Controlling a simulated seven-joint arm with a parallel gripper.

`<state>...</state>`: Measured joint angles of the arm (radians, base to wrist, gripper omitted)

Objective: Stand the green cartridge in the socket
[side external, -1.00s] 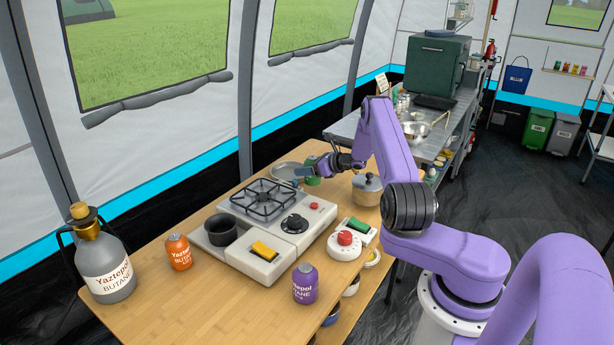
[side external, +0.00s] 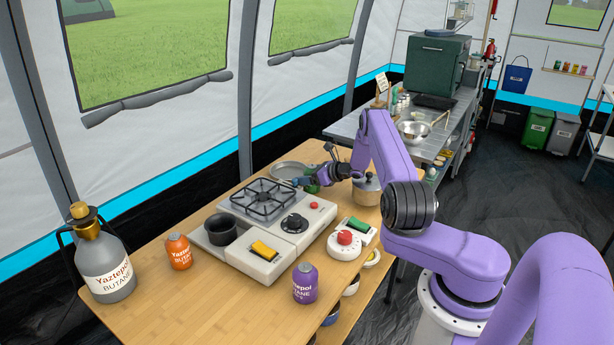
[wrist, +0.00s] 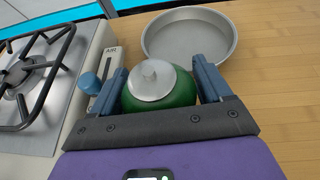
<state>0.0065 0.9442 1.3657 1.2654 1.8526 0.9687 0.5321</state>
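The green cartridge (wrist: 172,96) stands upright on the table with a silver cap, in the middle of the wrist view. In the side view it (side external: 311,188) is small and partly hidden by my gripper (side external: 308,182). In the wrist view my gripper (wrist: 160,84) has one blue finger on each side of the cartridge, low around it. The fingers look open, with narrow gaps; contact is not visible. A round black cup-like socket (side external: 221,229) is at the stove's near left end and looks empty.
The camping stove (side external: 318,216) with its burner grate (side external: 263,197) lies left of my gripper. A blue lever (wrist: 90,83) is close by the left finger. A metal pan (wrist: 190,37) is just behind the cartridge. A moka pot (side external: 367,192), orange can (side external: 178,251) and purple can (side external: 305,284) stand on the table.

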